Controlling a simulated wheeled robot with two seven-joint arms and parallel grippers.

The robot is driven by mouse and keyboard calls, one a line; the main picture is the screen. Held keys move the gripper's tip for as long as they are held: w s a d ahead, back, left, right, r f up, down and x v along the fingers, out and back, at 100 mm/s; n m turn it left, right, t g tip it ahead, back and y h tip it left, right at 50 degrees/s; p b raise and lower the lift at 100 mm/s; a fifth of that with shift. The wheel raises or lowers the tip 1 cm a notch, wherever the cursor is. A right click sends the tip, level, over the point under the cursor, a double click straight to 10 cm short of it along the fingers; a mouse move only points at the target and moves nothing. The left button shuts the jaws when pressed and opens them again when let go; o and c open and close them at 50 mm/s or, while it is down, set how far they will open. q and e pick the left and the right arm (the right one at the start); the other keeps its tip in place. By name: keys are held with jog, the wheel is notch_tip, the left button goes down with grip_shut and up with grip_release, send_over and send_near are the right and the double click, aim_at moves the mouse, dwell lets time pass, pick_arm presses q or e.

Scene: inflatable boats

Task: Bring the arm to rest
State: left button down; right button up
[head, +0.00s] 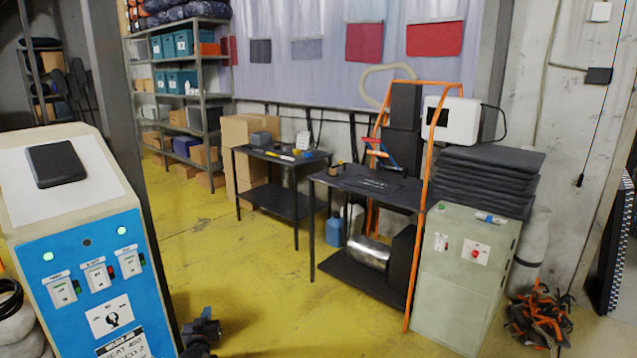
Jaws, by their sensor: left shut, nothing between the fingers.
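My left gripper (205,328) shows as a small dark shape low in the head view, just right of the blue-fronted machine. It is shut and holds nothing that I can see. Part of it is cut off by the bottom edge of the picture and by the machine. My right gripper is not in this view.
The blue-fronted machine (78,260) with a black pad (56,164) on top stands close at the left. Two dark work tables (285,175) (375,190) and a grey cabinet (465,275) stand ahead. The yellow floor (245,275) between is mostly clear. Shelves (185,90) stand behind.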

pick_arm(q)
jog(key=s+d+f+m+g+h, duration=0.1)
jog(key=s+d+f+g+h, duration=0.1)
jog(key=s+d+f+g, duration=0.5)
jog(key=s+d+f+m+g+h, duration=0.1)
jog(key=s+d+f+g, duration=0.3)
jog(key=s+f, duration=0.5)
jog(key=s+d+f+g, duration=0.2)
jog(key=s+f, duration=0.4)
jog(key=s, duration=0.9)
jog(key=s+d+f+m+g, duration=0.1)
jog(key=s+d+f, duration=0.2)
jog(key=s, duration=1.2)
jog(key=s+d+f+m+g, duration=0.1)
jog(key=s+d+f+g, duration=0.1)
jog(key=s+f, duration=0.8)
jog(key=s+d, duration=0.1)
jog(key=s, duration=0.4)
jog(key=shift+d+g, duration=0.3)
jog(key=shift+d, duration=0.05)
jog(key=shift+s, duration=0.1)
